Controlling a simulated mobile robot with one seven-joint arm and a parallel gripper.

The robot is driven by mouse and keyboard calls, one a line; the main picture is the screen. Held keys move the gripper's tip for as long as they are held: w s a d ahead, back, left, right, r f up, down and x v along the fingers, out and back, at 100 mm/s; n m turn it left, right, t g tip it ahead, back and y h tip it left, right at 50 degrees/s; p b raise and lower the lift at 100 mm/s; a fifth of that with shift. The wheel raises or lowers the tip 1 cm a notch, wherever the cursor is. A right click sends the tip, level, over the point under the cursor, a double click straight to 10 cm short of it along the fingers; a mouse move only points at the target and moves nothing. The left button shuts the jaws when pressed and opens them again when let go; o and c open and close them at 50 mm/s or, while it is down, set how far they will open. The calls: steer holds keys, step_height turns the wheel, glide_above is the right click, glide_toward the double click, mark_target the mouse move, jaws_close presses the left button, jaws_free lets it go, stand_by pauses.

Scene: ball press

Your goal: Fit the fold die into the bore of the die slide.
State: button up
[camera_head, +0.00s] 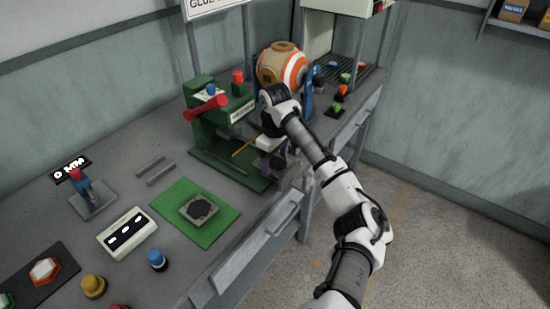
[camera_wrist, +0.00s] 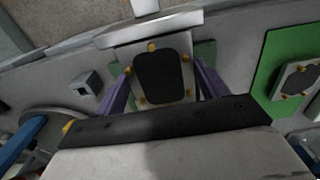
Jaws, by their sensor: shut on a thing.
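My gripper (camera_wrist: 163,68) is shut, with a purple finger on each side of a pale block with a black rounded face and yellow studs, which I take to be the fold die (camera_wrist: 162,75). In the head view my gripper (camera_head: 274,168) is low over the front end of the green press (camera_head: 225,125), by the bench edge. The die slide and its bore cannot be made out; the arm and the held block hide that area. I cannot tell whether the block is in or above a bore.
A similar dark-faced block (camera_head: 200,209) lies on a green mat (camera_head: 168,203) to the left. A white box with dark slots (camera_head: 127,233), a blue-topped knob (camera_head: 157,260) and two grey bars (camera_head: 155,169) are on the bench. An orange-and-white ball (camera_head: 281,66) is behind my arm.

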mark_target(275, 163)
steer(key=shift+f+b, duration=0.45)
steer(key=shift+f, duration=0.75)
steer(key=o, duration=1.2)
step_height(275, 163, up, 14)
steer(key=shift+f+b, duration=0.1)
steer(key=shift+b, duration=0.25)
